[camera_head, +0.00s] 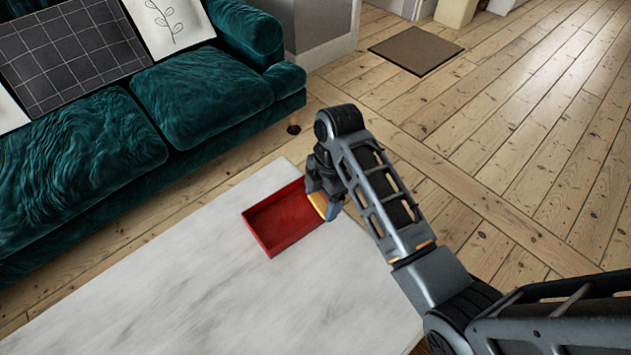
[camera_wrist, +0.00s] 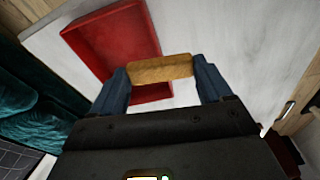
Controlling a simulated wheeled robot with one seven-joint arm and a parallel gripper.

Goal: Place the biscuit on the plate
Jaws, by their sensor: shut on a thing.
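The biscuit (camera_head: 318,204) is a tan bar held between my gripper's fingers; it also shows in the wrist view (camera_wrist: 160,69). My gripper (camera_head: 328,206) is shut on it, with one blue fingertip at each end in the wrist view (camera_wrist: 162,80). A shallow red rectangular tray (camera_head: 278,222) lies on the white marble-look table and is the only plate-like thing I see. It looks empty and also shows in the wrist view (camera_wrist: 112,42). The biscuit overlaps the tray's right edge in both views. I cannot tell its height above the tray.
The white table top (camera_head: 190,290) is otherwise clear, with free room left of and in front of the tray. A teal sofa (camera_head: 200,95) with cushions stands behind the table. Bare floorboards (camera_head: 520,150) lie to the right, with a brown mat (camera_head: 416,51) at the back.

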